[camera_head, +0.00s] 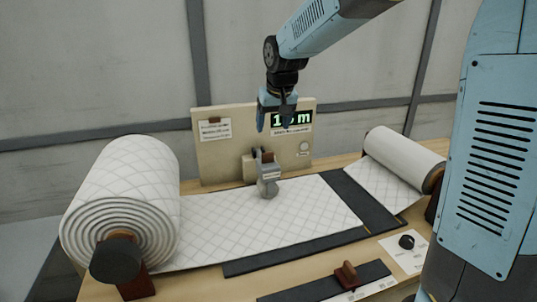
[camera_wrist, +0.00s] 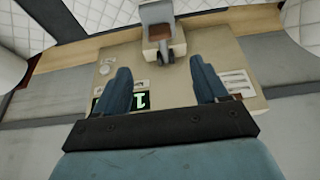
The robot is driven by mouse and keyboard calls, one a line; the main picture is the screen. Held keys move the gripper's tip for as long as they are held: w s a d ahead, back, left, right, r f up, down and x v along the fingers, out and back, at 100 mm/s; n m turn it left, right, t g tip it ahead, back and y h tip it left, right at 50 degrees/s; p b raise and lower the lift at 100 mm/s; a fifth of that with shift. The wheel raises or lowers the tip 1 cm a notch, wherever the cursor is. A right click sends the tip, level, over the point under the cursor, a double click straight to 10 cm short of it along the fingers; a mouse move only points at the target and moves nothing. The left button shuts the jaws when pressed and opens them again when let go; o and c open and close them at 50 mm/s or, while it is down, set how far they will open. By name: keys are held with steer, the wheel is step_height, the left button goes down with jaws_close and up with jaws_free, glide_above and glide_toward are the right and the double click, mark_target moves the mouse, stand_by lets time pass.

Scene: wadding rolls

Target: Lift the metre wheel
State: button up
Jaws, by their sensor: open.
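The metre wheel (camera_head: 268,187) is a small grey wheel on a hinged grey arm, fixed low on the front of a beige panel (camera_head: 222,163). The wheel is down at the white quilted wadding; I cannot tell exact contact. In the wrist view the metre wheel (camera_wrist: 157,14) shows at the top centre, beyond my fingertips. My gripper (camera_head: 275,121) is open and empty, above the wheel and in front of the panel's display. The wrist view shows its two blue fingers (camera_wrist: 160,68) spread apart, with nothing between them.
A large wadding roll (camera_head: 125,190) stands at left and a smaller roll (camera_head: 405,155) at right. The display (camera_head: 291,119) is partly hidden by my gripper. A dark strip with a reddish-brown handle (camera_head: 347,274) and a card with a black knob (camera_head: 406,242) lie in front.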

mark_target(268, 153)
steer(key=x, duration=1.3)
steer(key=shift+w+f, duration=0.15)
steer(key=shift+f, duration=0.1)
